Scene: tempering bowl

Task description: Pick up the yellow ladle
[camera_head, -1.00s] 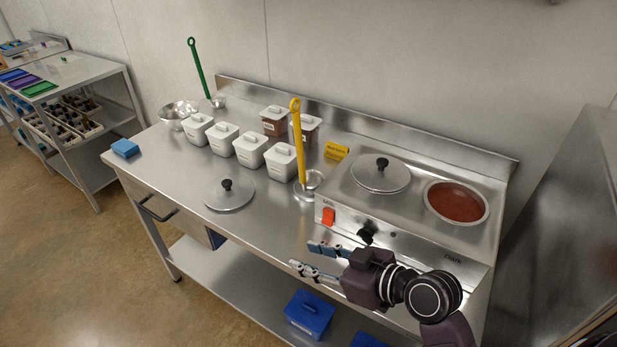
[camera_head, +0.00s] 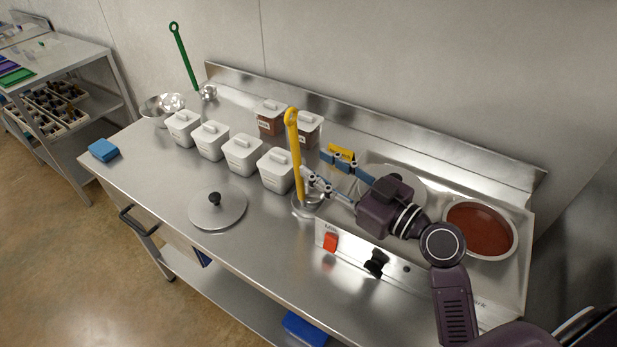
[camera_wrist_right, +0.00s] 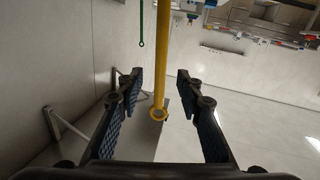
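The yellow ladle (camera_head: 297,160) stands upright on the steel counter, its ring end up and its round metal base (camera_head: 307,206) on the counter beside the white tubs. In the right wrist view its yellow handle (camera_wrist_right: 161,62) runs through the gap between my fingers in the picture, its ring near the picture's middle. My right gripper (camera_head: 315,163) is open, just right of the handle in the head view; the wrist view shows its two fingers (camera_wrist_right: 160,76) spread apart. I cannot tell whether the handle is between the fingertips or just beyond them. My left gripper is not in view.
Several lidded white tubs (camera_head: 242,154) stand left of the ladle. A lid (camera_head: 218,208) lies in front. The warmer with a red-brown filled pan (camera_head: 481,229) is at right. A green ladle (camera_head: 184,58) and a metal bowl (camera_head: 156,107) are at back left.

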